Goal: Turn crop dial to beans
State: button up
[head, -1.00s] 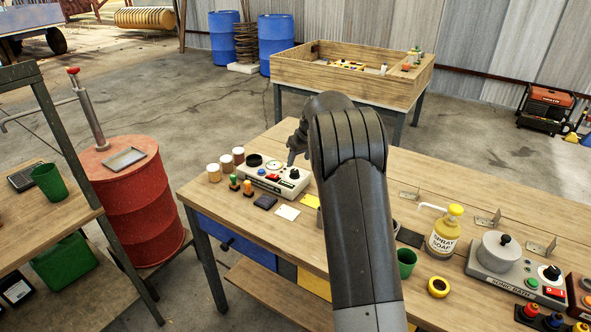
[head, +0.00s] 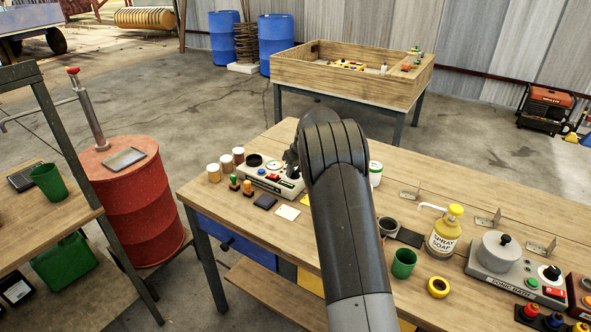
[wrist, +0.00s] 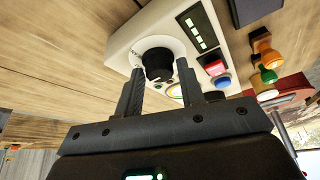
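The cream crop tester box (head: 262,180) sits on the workbench toward its left end; it also shows in the wrist view (wrist: 121,51). Its black crop dial (wrist: 157,64) stands on a white round face near one end of the box. My gripper (wrist: 160,68) is open, with one finger on each side of the dial in the wrist view. I cannot tell whether the fingers touch the knob. The dial's crop labels are not readable. In the head view my gripper (head: 291,158) covers the dial.
On the box are a display strip (wrist: 198,27), a red button (wrist: 215,68) and a blue button (wrist: 222,82). Orange and green knobbed pegs (head: 248,187) stand in front of it, and several small jars (head: 226,163) beside it. A spray soap bottle (head: 444,231) stands farther right.

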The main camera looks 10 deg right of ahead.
jog(key=c, duration=0.5)
jog(key=shift+c, duration=0.2)
jog(key=shift+m, duration=0.3)
jog(key=m+h, duration=0.1)
jog(key=m, duration=0.1)
jog(key=m+h, duration=0.1)
jog(key=m, duration=0.1)
jog(key=shift+a+m+t, duration=0.2)
jog(key=shift+m+t, duration=0.1)
jog(key=m+h, duration=0.1)
jog(key=m, duration=0.2)
jog(key=m+g+h, duration=0.1)
jog(key=m, duration=0.1)
jog(key=shift+a+m, duration=0.1)
jog(key=shift+m, duration=0.3)
jog(key=o, duration=1)
jog(key=shift+c, duration=0.2)
